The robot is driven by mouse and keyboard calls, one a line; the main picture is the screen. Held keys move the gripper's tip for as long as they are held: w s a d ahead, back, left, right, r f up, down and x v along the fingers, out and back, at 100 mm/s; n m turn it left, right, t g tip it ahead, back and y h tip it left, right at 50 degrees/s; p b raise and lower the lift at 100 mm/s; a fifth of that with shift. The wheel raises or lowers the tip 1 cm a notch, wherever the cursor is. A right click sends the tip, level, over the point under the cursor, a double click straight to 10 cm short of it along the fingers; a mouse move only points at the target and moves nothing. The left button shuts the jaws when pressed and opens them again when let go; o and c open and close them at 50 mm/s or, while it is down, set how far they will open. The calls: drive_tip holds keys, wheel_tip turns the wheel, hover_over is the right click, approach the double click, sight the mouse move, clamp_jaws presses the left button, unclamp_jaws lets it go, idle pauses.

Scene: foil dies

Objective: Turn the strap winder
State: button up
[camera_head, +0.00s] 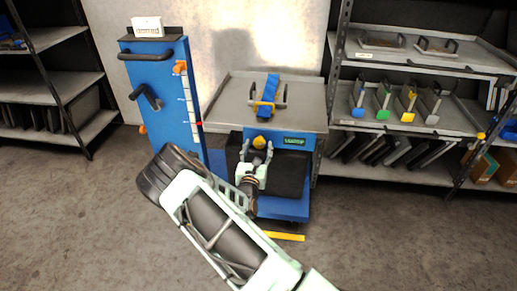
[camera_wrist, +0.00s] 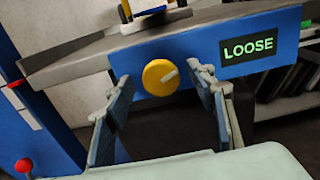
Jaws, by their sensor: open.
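The strap winder is probably the round yellow knob (camera_wrist: 158,78) with a pale pointer mark, on the blue front panel of a grey-topped bench. It also shows in the head view (camera_head: 260,142). A green-lettered display (camera_wrist: 249,50) to its right reads LOOSE. A blue strap (camera_head: 270,88) with a yellow bar lies on the bench top between dark handles. My gripper (camera_head: 257,152) is open in front of the panel. In the wrist view its fingers (camera_wrist: 166,90) stand one on each side of the knob, with gaps; contact does not show.
A blue upright cabinet (camera_head: 158,95) with dark handles and an orange knob stands left of the bench (camera_head: 225,105). Shelves (camera_head: 455,117) with coloured-tab holders stand at right, another shelf unit (camera_head: 40,85) at far left. A yellow floor strip (camera_head: 285,236) lies before the bench.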

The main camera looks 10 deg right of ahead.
drive_tip(key=shift+w+d, duration=0.1)
drive_tip(key=shift+w, duration=0.2)
drive_tip(key=c, duration=1.1)
